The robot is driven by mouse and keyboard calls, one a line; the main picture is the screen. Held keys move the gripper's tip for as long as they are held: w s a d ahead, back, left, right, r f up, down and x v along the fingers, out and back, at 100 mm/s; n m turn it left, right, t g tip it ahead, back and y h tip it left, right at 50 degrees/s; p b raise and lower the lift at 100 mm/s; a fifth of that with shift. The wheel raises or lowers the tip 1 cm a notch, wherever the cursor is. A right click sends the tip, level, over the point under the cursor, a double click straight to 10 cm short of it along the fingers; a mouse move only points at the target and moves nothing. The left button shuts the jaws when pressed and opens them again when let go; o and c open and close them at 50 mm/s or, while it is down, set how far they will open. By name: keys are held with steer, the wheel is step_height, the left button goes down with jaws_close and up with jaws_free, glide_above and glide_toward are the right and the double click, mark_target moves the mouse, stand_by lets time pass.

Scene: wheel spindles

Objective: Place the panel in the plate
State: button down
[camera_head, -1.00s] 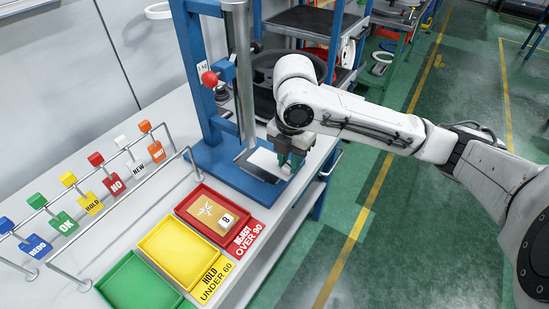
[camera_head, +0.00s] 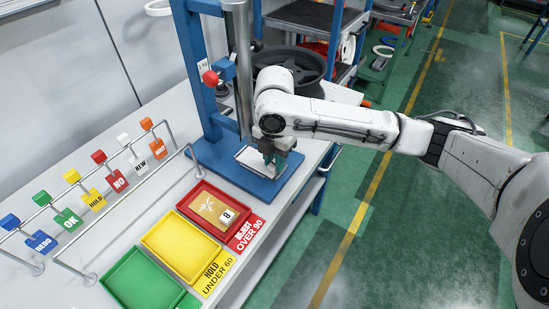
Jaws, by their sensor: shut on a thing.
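My gripper (camera_head: 270,163) is shut on a flat, pale panel (camera_head: 247,158) at the blue press. The panel lies flat over the middle of the blue base plate (camera_head: 232,172), under the press column. My gripper and wrist cover the panel's right part. I cannot tell whether the panel touches the surface below it or sits just above it. The darker rim of the recess under it is mostly hidden.
In front of the press stand a red tray (camera_head: 184,207) holding a tan piece (camera_head: 205,207) and a white numbered block (camera_head: 228,216), a yellow tray (camera_head: 180,248) and a green tray (camera_head: 140,280). A rail with coloured tags runs left. A black wheel (camera_head: 300,62) stands behind my arm.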

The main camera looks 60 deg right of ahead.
steer(key=c, duration=0.9)
jaws_free()
steer(key=shift+c, duration=0.2)
step_height(320, 180, up, 12)
steer(key=shift+b, duration=0.3)
steer(key=shift+r, duration=0.1)
